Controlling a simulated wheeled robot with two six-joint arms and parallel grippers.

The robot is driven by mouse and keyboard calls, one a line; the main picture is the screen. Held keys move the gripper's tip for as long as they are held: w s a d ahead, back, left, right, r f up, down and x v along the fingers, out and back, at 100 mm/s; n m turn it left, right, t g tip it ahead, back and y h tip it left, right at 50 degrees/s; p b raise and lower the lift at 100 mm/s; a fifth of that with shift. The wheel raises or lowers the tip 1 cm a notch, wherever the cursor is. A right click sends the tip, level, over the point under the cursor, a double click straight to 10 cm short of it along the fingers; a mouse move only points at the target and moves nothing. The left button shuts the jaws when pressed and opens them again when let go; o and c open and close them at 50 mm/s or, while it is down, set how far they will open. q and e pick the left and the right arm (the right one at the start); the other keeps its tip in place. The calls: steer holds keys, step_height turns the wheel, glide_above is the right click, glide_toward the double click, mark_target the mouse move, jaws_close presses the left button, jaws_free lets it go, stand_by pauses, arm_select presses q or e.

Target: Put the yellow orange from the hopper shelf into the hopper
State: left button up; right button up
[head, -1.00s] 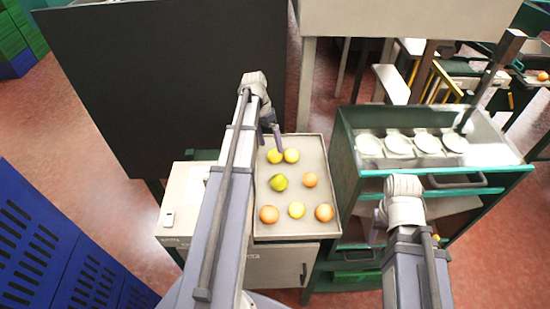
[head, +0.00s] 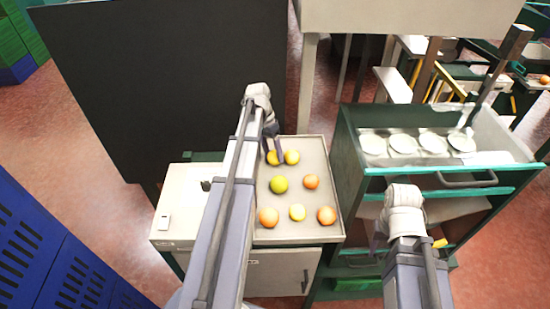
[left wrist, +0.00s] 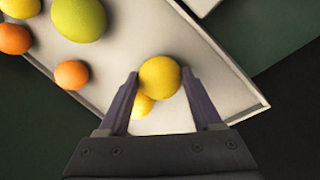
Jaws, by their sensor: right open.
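A pale tray (head: 322,230) holds yellow, green and orange fruit. Two yellow oranges lie side by side at its far end, the left one (head: 274,158) and the right one (head: 292,157). A third yellow orange (head: 297,212) lies near the front. My left gripper (head: 274,152) is over the far-left yellow orange. In the left wrist view its fingers (left wrist: 160,74) are apart, one on each side of a yellow orange (left wrist: 159,77); a second yellow one (left wrist: 142,106) is partly hidden behind it. I cannot tell whether the fingers touch. My right gripper (head: 376,238) is open and empty, away from the tray.
A green fruit (head: 279,184) and several orange ones (head: 312,181) share the tray. To the right stands a green-framed unit (head: 352,150) with a clear bin holding several white round dishes (head: 432,143). A large dark panel (head: 170,90) stands behind left.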

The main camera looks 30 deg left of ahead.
mark_target(273, 152)
arm_select(q)
jaws_close()
stand_by(0.3)
step_height(273, 152, up, 10)
steer(key=p, duration=1)
